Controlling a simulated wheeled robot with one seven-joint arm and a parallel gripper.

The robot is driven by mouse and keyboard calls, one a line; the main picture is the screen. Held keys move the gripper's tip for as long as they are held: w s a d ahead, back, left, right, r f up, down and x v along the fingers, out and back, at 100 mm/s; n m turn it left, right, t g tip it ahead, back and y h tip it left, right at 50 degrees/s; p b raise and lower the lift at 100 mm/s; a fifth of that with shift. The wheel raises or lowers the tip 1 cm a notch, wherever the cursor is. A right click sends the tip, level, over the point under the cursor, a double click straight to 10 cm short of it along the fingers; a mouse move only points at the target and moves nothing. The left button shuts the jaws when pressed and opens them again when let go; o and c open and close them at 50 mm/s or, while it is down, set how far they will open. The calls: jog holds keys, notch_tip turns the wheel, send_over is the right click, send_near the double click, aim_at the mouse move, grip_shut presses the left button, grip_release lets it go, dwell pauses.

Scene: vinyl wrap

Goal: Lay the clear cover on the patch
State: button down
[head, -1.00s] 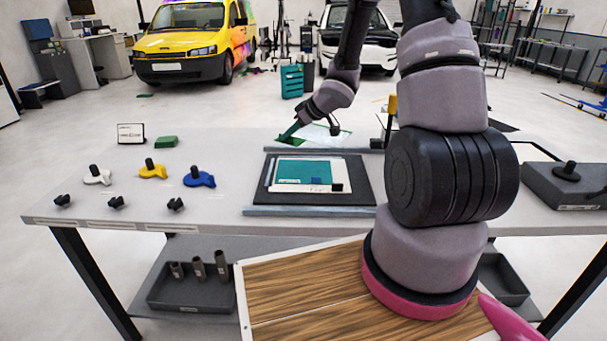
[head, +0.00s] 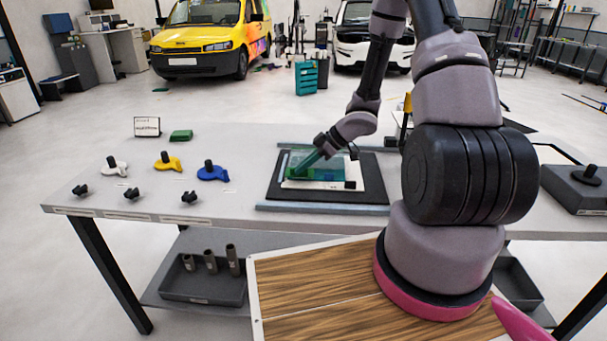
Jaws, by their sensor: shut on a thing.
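The teal patch (head: 330,174) lies on a white backing (head: 318,186) in the middle of a dark board (head: 373,180). A see-through sheet with a green tint, the clear cover (head: 298,156), shows over the patch area. I cannot tell whether it touches the patch or is held just above it. My gripper (head: 300,168) reaches in from the upper right, tilted down to the left. It is shut on the cover near the patch's left side. The gripper and wrist hide part of the patch and cover.
A green block (head: 181,135) and a small sign (head: 147,127) stand behind. A grey bar (head: 320,207) runs along the board's front.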

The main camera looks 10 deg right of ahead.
jog(key=shift+f, duration=1.3)
jog(key=c, duration=1)
grip_release()
jog(key=shift+f, duration=0.15)
